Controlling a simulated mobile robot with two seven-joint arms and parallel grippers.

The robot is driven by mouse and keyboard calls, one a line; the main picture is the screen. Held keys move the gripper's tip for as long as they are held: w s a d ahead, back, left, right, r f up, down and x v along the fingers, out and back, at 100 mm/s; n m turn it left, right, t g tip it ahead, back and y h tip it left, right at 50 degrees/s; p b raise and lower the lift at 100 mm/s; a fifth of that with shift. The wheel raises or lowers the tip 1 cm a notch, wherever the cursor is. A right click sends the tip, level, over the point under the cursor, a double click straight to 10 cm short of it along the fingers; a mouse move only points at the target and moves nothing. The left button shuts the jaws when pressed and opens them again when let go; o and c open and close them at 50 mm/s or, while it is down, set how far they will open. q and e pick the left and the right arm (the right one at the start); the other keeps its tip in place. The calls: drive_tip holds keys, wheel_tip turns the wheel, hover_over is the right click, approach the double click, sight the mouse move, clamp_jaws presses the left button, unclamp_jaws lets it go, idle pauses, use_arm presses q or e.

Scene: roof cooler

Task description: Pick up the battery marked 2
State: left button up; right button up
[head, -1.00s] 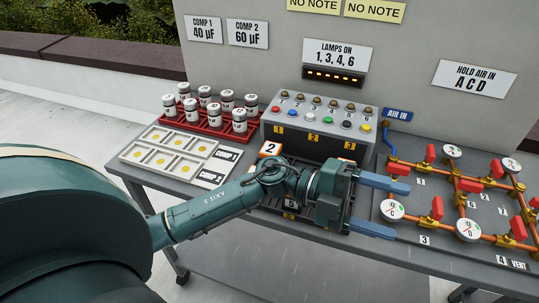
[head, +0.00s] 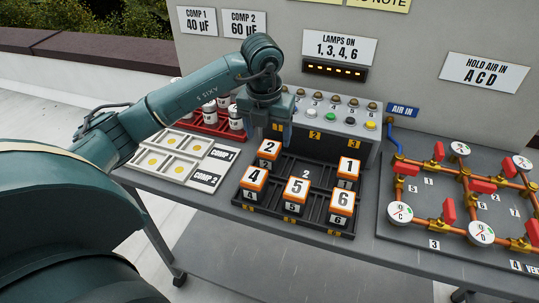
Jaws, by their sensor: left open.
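The battery marked 2 (head: 268,152) is a block with an orange-edged top and a white label. It stands at the back left of the black tray (head: 322,228). My left gripper (head: 268,134) points down with its blue fingers open, just above and behind this battery in the picture. No battery is seen between the fingers, and I cannot tell whether they touch it. My right gripper is not in view.
Batteries 4 (head: 254,179), 5 (head: 297,190), 6 (head: 342,203) and 1 (head: 348,170) also stand in the tray. The grey button box (head: 355,144) is close behind. Copper piping with red valves (head: 448,210) is at the right, a compartment tray (head: 172,160) at the left.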

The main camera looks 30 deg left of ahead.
sight(269, 148)
use_arm(q)
drive_tip(key=shift+w+f, duration=0.15)
drive_tip(key=shift+f, duration=0.7)
drive_tip(key=f, duration=0.4)
drive_tip(key=shift+w+a+f+p, duration=0.1)
drive_tip(key=shift+w+p, duration=0.25)
drive_tip(key=shift+p, duration=0.05)
drive_tip(key=shift+w+f, duration=0.1)
drive_tip(key=shift+f, duration=0.45)
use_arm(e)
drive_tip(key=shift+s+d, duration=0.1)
use_arm(q)
drive_tip(key=shift+c, duration=0.4)
